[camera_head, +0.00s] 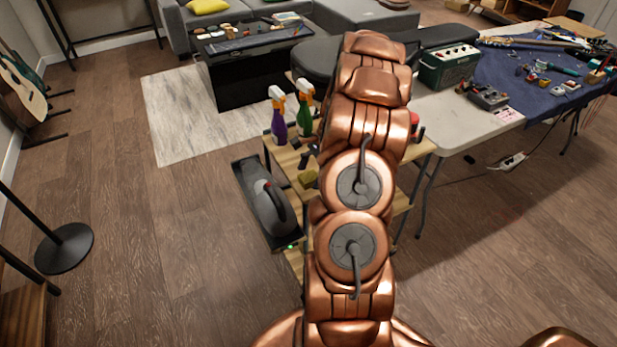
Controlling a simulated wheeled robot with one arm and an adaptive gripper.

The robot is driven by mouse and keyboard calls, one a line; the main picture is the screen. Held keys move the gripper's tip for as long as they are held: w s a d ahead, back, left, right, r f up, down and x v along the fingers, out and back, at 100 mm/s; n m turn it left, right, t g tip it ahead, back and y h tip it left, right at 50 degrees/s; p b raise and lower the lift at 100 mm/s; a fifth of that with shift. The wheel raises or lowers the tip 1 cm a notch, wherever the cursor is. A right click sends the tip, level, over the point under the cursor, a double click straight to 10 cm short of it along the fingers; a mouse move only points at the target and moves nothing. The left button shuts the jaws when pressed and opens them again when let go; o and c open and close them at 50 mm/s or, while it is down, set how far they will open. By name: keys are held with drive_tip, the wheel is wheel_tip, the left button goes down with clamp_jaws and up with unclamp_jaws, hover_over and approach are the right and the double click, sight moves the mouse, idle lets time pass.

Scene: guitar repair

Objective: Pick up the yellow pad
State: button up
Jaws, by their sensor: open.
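A small yellow block-like pad (308,178) lies on the light wooden top of a low cart (284,158), just left of my arm. It is small in the view, and my arm may cover part of it. My copper-coloured arm rises through the middle of the view and hides much of the cart. I cannot make out my gripper; its end of the arm appears hidden behind the arm links. A small dark shape (307,158) shows just above the pad, and I cannot tell what it is.
A purple spray bottle (279,118) and a green spray bottle (304,108) stand at the cart's back. A grey vacuum-like device (268,205) sits on the left. A white table (455,125) with a green amplifier (449,67) stands right. Floor on the left is mostly clear.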

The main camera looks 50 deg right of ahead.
sight(310, 178)
drive_tip(key=c, duration=0.9)
drive_tip(key=shift+c, duration=0.2)
drive_tip(key=shift+r, duration=0.4)
drive_tip(key=r, duration=0.1)
drive_tip(key=b, duration=0.1)
drive_tip(key=s+r, duration=0.1)
drive_tip(key=shift+d+r+b, duration=0.3)
drive_tip(key=shift+r+b, duration=0.05)
drive_tip(key=s+d+b, duration=0.1)
drive_tip(key=s+d, duration=0.3)
drive_tip(key=s, duration=0.2)
drive_tip(key=s+d+r+b, duration=0.1)
drive_tip(key=s+d, duration=0.2)
drive_tip(key=s, duration=0.3)
drive_tip(key=shift+s+d+r+b, duration=0.25)
drive_tip(key=shift+s+d+b, duration=0.1)
drive_tip(key=o, duration=0.3)
drive_tip(key=c, duration=0.5)
drive_tip(key=shift+a, duration=0.1)
